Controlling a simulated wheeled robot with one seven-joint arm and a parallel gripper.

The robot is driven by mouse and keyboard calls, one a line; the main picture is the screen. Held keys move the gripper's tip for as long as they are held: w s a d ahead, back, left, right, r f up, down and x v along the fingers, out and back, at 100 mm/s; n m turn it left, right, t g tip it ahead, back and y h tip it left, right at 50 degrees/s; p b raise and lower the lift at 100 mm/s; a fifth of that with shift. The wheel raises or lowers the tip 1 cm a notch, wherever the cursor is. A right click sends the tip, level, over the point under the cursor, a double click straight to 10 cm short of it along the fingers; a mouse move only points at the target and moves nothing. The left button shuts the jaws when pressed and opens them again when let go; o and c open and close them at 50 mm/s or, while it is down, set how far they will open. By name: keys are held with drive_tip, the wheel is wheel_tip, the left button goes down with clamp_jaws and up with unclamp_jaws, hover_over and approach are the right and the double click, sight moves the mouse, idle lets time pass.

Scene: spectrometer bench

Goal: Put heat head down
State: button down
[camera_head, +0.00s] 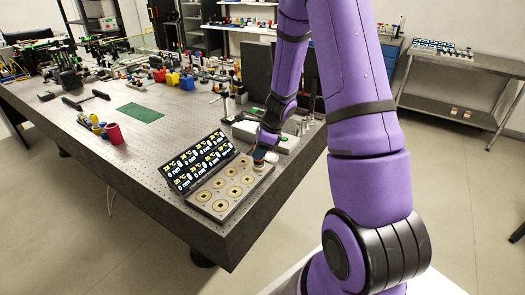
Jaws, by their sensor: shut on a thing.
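My gripper (263,149) is at the back right corner of a grey plate (228,211) with several round gold-ringed places. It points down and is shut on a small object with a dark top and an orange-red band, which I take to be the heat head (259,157). The heat head is over or at the place in that corner. I cannot tell whether it touches the plate. My fingers are small and partly hidden by my wrist. A black display panel (201,160) with yellow and white temperature and nm readings stands tilted along the plate's back left side.
The plate sits near the front corner of a perforated optical table (145,155). A white box-shaped instrument (245,131) stands just behind my gripper. Optics crowd the back.

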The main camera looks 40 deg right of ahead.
drive_tip(key=shift+f, duration=0.1)
drive_tip(key=c, duration=0.7)
unclamp_jaws()
drive_tip(key=shift+c, duration=0.2)
drive_tip(key=a+v, duration=0.1)
drive_tip(key=v, duration=1.1)
drive_tip(key=s+a+r+n, duration=0.3)
drive_tip(key=a+r+n, duration=0.25)
drive_tip(key=r, duration=0.25)
drive_tip(key=s+a+r+n+h, duration=0.1)
drive_tip(key=s+a+r+n, duration=0.2)
drive_tip(key=s+n, duration=0.3)
drive_tip(key=s+a+r+n+t+h, duration=0.1)
drive_tip(key=s+a+r+n, duration=0.3)
drive_tip(key=s+n, duration=0.3)
drive_tip(key=s+a+r+n+t+h, duration=0.1)
drive_tip(key=s+a+r+n, duration=0.2)
drive_tip(key=s+r+n, duration=0.3)
drive_tip(key=shift+s+a+n+h, duration=0.3)
drive_tip(key=shift+s+n+h, duration=0.1)
drive_tip(key=shift+s, duration=0.45)
